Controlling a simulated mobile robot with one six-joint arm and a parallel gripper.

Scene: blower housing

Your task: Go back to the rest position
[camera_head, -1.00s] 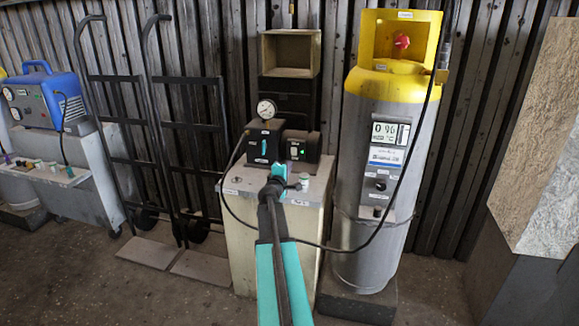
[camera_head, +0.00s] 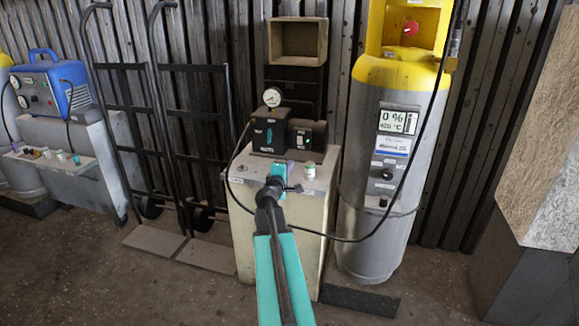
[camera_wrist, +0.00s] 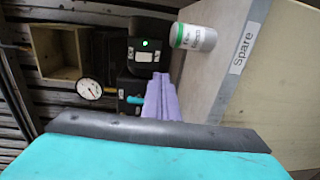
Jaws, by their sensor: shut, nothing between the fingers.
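My gripper (camera_head: 288,166) is at the end of my teal arm, over the front part of the cream cabinet's top. Its purple fingers (camera_wrist: 161,97) are together in the wrist view, with nothing seen between them. A black box (camera_head: 269,132) with a teal handle and a round pressure gauge (camera_head: 272,97) stands behind the gripper, apart from it in the head view. The wrist view also shows the gauge (camera_wrist: 89,89) and a small white can with a green top (camera_wrist: 193,37) on the cabinet.
The cream cabinet (camera_head: 284,235) carries a smaller black unit (camera_head: 305,136). A grey cylinder (camera_head: 372,235) with a yellow top and a display stands close on the right. A black cable hangs across in front. Hand trucks (camera_head: 189,110) lean on the left. Bare floor lies in front.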

